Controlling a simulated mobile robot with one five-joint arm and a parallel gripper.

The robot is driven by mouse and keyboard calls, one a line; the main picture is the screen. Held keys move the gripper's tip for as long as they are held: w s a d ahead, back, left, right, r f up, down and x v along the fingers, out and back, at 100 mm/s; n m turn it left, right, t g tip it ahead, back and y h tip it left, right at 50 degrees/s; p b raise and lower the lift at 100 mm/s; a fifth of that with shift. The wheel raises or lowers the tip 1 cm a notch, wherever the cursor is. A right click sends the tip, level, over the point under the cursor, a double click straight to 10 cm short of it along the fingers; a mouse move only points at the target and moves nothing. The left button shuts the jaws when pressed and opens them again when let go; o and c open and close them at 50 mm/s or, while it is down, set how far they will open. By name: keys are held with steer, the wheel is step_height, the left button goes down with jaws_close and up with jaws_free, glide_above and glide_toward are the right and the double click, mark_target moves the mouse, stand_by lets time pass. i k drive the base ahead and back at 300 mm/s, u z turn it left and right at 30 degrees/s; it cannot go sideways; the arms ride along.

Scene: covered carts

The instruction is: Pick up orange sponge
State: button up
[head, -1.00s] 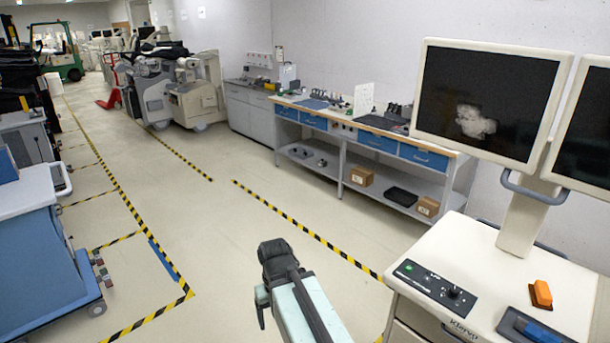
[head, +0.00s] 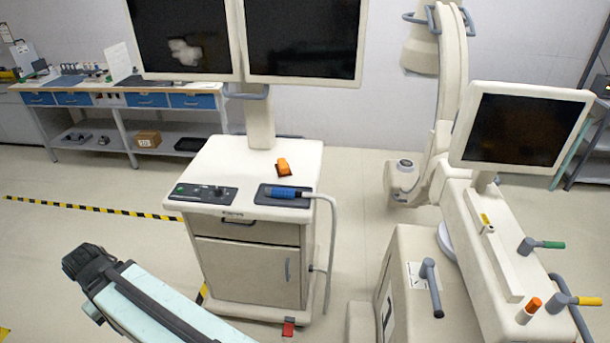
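The orange sponge (head: 283,166) lies on the white top of a cart (head: 235,158), beneath the two monitors and right of their post. It is a small block with a dark underside or base. I cannot make out gripper fingers there, nor anything held.
A dark tray with a blue-handled probe (head: 285,193) and a control panel (head: 203,193) sit in front of the sponge. Two monitors (head: 300,40) overhang the cart's back. Another machine with a screen (head: 520,130) stands right. Floor left of the cart is open.

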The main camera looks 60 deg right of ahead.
mark_target(283, 169)
steer(key=u, duration=0.65)
steer(key=i, duration=1.45)
steer(key=z, duration=2.35)
steer(key=i, duration=1)
